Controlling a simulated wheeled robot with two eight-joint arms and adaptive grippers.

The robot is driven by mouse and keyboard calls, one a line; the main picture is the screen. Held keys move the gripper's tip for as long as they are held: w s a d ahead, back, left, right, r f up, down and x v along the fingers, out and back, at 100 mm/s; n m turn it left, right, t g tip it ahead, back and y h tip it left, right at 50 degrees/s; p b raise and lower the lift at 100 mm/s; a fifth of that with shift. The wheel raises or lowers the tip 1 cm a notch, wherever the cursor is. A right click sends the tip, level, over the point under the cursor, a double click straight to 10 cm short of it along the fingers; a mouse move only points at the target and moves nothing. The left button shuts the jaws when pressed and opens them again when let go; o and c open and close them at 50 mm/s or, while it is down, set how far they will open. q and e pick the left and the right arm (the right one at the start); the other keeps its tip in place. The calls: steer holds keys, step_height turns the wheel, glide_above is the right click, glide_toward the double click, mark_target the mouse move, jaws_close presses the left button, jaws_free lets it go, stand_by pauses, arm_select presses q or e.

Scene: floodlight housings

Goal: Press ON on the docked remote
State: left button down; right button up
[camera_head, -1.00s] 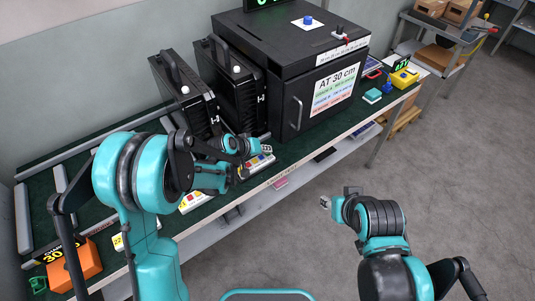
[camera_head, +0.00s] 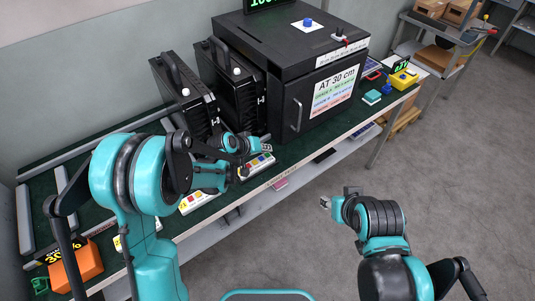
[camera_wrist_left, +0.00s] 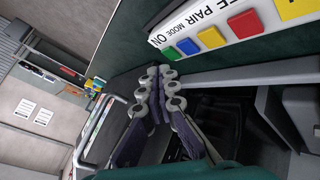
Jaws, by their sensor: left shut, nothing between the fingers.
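A white strip with coloured buttons (camera_head: 257,165) lies on the bench near its front edge, below the black cabinet. In the left wrist view the white strip (camera_wrist_left: 222,14) shows blue, green, red and yellow buttons and printed words, including "ON". I cannot tell which part is the docked remote. My left gripper (camera_head: 243,172) is over the front edge of the bench, right by this strip. In the left wrist view its fingertips (camera_wrist_left: 160,72) are together and empty, just beside the strip's lettered end. My right gripper (camera_head: 325,203) hangs over the floor, clear of the bench; its fingers are too small to judge.
Two black floodlight housings (camera_head: 235,90) stand behind the left gripper. A black cabinet (camera_head: 290,75) with a sign is to their right. Another white button strip (camera_head: 197,200) and an orange box (camera_head: 76,267) are to the left.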

mark_target(266, 156)
arm_select(q)
steer(key=shift+r+p, duration=1.8)
steer(key=shift+r, duration=0.75)
steer(key=shift+f, duration=0.1)
steer(key=s+a+r+y, duration=0.3)
steer(key=s+a+r, duration=0.6)
steer(key=s+r, duration=0.3)
steer(key=s+a+y, duration=0.1)
steer(key=s+a, duration=0.3)
steer(key=s, duration=0.4)
steer(key=s+a+f+y, duration=0.1)
steer(key=s+a+y, duration=0.1)
steer(key=s+a, duration=0.2)
steer(key=s, duration=0.3)
steer(key=shift+s+a+m, duration=0.15)
steer(key=shift+s+m, duration=0.15)
steer(key=shift+s, duration=0.05)
